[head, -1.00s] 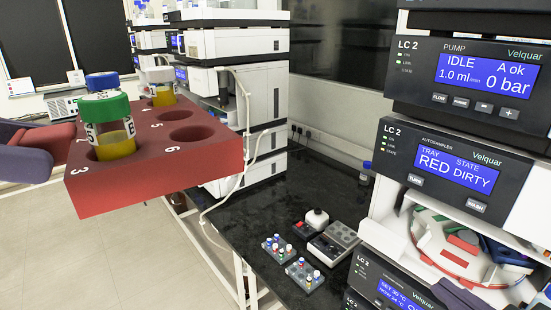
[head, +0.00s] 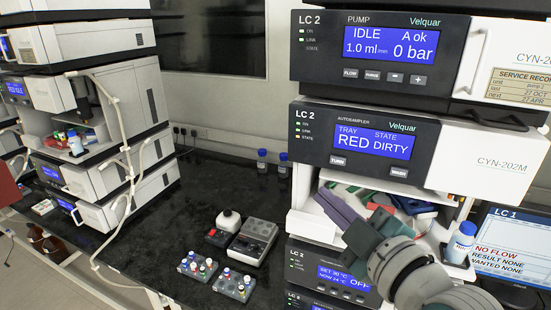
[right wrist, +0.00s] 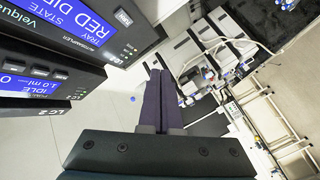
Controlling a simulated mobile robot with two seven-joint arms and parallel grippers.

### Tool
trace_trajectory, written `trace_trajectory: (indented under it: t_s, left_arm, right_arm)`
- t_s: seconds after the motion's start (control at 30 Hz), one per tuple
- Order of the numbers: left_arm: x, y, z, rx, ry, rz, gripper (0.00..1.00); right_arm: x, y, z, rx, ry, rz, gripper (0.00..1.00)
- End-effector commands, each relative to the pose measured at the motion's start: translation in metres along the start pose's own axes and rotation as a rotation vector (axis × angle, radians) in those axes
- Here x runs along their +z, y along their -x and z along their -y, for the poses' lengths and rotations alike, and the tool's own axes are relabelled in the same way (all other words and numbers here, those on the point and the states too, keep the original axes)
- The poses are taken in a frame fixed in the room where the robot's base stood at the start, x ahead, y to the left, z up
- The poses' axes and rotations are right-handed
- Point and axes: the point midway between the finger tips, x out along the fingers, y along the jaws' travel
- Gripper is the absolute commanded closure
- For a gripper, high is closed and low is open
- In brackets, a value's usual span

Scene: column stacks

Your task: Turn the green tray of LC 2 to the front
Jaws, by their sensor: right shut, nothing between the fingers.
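The LC 2 autosampler (head: 370,145) is at the right of the head view. Its screen (head: 375,142) reads TRAY RED, STATE DIRTY. The TURN button (head: 338,161) is below the screen at the left, and WASH is to its right. In the open bay below, parts of a tray carousel show green (head: 346,187) and red, mostly hidden by my right gripper. My right gripper (head: 328,200) is shut and empty in front of the bay, below the TURN button. Its closed purple fingers (right wrist: 160,80) also show in the right wrist view. My left gripper is out of view.
The pump module (head: 400,50) is above the autosampler, the oven module (head: 340,272) below. Small vial racks (head: 235,285) stand on the black bench (head: 170,225). Another instrument stack is at the left.

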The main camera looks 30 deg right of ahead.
Motion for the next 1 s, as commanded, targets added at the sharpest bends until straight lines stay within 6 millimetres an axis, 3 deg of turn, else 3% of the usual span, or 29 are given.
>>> trace_trajectory:
  t_s: [0.53, 1.0]
  left_arm:
    - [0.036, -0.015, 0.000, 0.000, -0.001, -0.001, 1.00]
    - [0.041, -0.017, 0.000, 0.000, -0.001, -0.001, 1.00]
  right_arm:
    - [0.037, -0.049, -0.033, 0.001, 0.002, -0.002, 1.00]
    - [0.042, -0.058, -0.042, -0.001, 0.000, 0.000, 1.00]
